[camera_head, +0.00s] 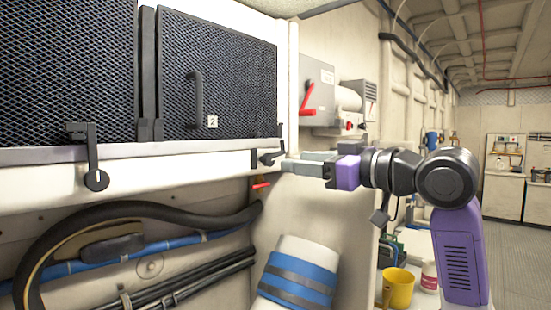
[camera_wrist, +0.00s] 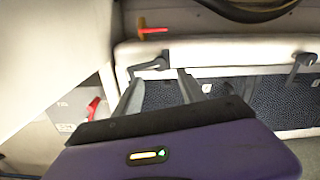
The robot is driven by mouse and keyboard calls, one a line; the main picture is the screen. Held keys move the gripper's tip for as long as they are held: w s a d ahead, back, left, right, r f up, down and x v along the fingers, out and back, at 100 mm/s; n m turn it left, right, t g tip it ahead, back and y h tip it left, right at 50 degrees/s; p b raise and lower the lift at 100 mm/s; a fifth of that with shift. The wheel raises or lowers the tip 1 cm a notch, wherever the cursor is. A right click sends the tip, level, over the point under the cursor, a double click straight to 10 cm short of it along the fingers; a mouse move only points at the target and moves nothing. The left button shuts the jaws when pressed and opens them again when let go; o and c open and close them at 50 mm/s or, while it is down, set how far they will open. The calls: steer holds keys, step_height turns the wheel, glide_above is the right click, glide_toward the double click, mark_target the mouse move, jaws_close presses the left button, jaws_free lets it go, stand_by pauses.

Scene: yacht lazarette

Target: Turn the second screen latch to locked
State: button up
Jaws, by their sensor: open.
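The screen marked 2 (camera_head: 215,80) is a dark mesh panel with a black handle, standing on the ledge. Its black latch (camera_head: 268,158) is at the ledge's right end and lies sideways, close to horizontal. In the wrist view this latch (camera_wrist: 148,66) sits just ahead of my fingertips. My gripper (camera_head: 286,164) reaches in from the right, its tips close to the latch. In the wrist view my gripper (camera_wrist: 161,76) is open, its two fingers apart with nothing held between them. I cannot tell whether a finger touches the latch.
Another black latch (camera_head: 94,165) stands upright at the left screen (camera_head: 65,75). A red-handled valve (camera_head: 261,185) is just below the ledge. A grey box with a red lever (camera_head: 310,98) is on the wall behind. A blue-banded white cylinder (camera_head: 298,275) and yellow mug (camera_head: 398,289) are lower down.

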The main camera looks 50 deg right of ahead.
mark_target(271, 159)
steer(key=w+p, duration=0.1)
steer(key=w, duration=0.6)
steer(key=shift+a+p, duration=0.15)
steer(key=shift+p, duration=0.15)
jaws_close()
stand_by(1.1)
